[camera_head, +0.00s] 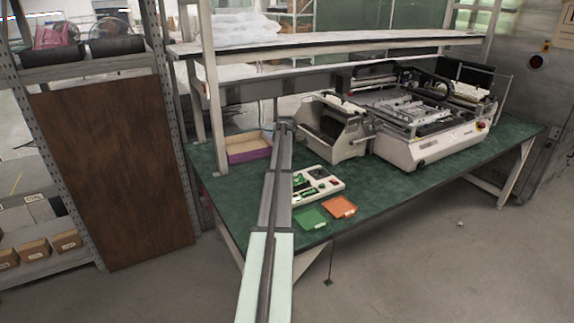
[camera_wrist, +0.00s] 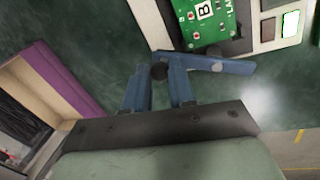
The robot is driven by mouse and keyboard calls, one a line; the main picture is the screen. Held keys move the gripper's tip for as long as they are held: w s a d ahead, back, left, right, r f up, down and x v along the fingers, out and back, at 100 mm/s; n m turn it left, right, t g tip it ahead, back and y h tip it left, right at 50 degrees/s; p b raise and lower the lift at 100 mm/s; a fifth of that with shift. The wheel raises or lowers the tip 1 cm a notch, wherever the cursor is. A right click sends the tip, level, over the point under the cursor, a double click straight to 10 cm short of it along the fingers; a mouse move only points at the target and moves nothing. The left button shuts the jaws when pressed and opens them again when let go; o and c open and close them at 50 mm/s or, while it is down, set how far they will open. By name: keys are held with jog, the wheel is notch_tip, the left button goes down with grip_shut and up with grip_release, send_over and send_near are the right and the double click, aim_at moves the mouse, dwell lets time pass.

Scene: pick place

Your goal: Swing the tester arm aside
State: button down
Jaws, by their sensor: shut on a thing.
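The tester (camera_head: 330,190) is a pale, flat fixture on the green bench, just right of my arm in the head view. In the wrist view a green circuit board (camera_wrist: 222,36) with a "B" label lies in it. A blue bar, which looks like the tester arm (camera_wrist: 232,67), lies beside the board's lower edge. My gripper (camera_wrist: 160,78) has blue fingers and is shut on the bar's left end, at a dark round knob. In the head view my own arm hides the gripper and the tester arm.
A green tray (camera_head: 310,218) and an orange tray (camera_head: 338,207) lie at the bench's front edge. A purple-sided bin (camera_head: 249,155) stands left of my arm. Machines (camera_head: 425,150) fill the bench's back right, under a shelf (camera_head: 330,45).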

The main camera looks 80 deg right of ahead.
jog(key=shift+w+a+n+t+y, duration=0.1)
jog(key=shift+w+a+n, duration=0.25)
jog(key=shift+n, duration=0.5)
jog(key=shift+w+a+n+t+y, duration=0.1)
jog(key=shift+w+n, duration=0.3)
jog(key=shift+n, duration=0.4)
jog(key=shift+w+a+n+t+y, duration=0.1)
jog(key=shift+w+a+n, duration=0.25)
jog(key=shift+n, duration=0.5)
jog(key=shift+w, duration=0.1)
jog(key=c, duration=0.9)
grip_release()
jog(key=shift+c, duration=0.2)
jog(key=shift+r, duration=0.1)
notch_tip(320, 180, up, 13)
jog(key=s+a, duration=0.1)
jog(key=s, duration=0.1)
jog(key=shift+s+a+r, duration=0.15)
jog(key=shift+r, duration=0.05)
